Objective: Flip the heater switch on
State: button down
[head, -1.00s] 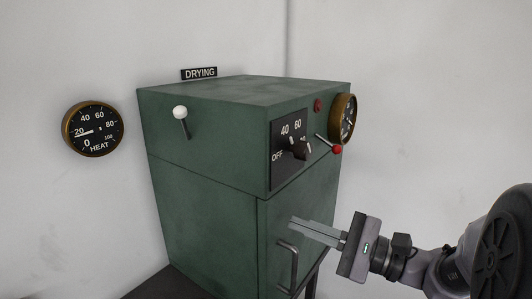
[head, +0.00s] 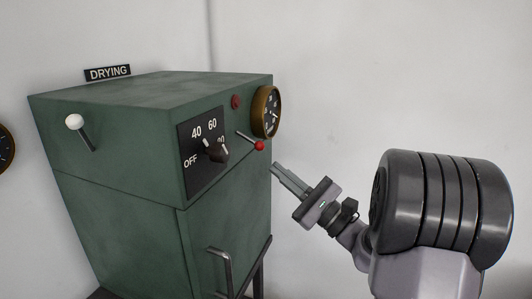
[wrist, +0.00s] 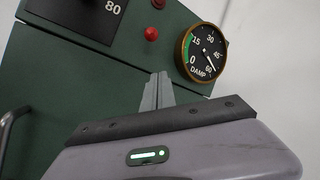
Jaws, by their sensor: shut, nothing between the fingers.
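The green drying cabinet (head: 110,135) stands at the left in the head view. On its front is a lever with a red ball (head: 259,146), which also shows in the wrist view (wrist: 151,34). On its left side is a lever with a white ball (head: 74,122), tilted upward. A dial knob (head: 216,152) sits on a black plate marked OFF, 40, 60, 80. No label tells which one is the heater switch. My gripper (head: 276,168) is shut and empty, below and right of the red-ball lever, apart from it. The fingers show in the wrist view (wrist: 158,78).
A brass DAMP gauge (wrist: 201,55) is right of the red lever. A dark red lamp (head: 235,102) sits above the lever. A door handle (head: 220,270) projects low on the front. A DRYING sign (head: 107,73) is behind the cabinet.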

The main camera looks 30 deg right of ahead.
aim_at(249, 140)
jog(key=x, duration=0.5)
jog(key=shift+w+a+r+p, duration=0.15)
jog(key=shift+w+r+p, duration=0.1)
jog(key=shift+w+p, duration=0.1)
jog(key=s, duration=0.1)
jog(key=s+r, duration=0.1)
jog(key=s+a+r, duration=0.1)
jog(key=shift+s+b, duration=0.15)
jog(key=shift+b, duration=0.2)
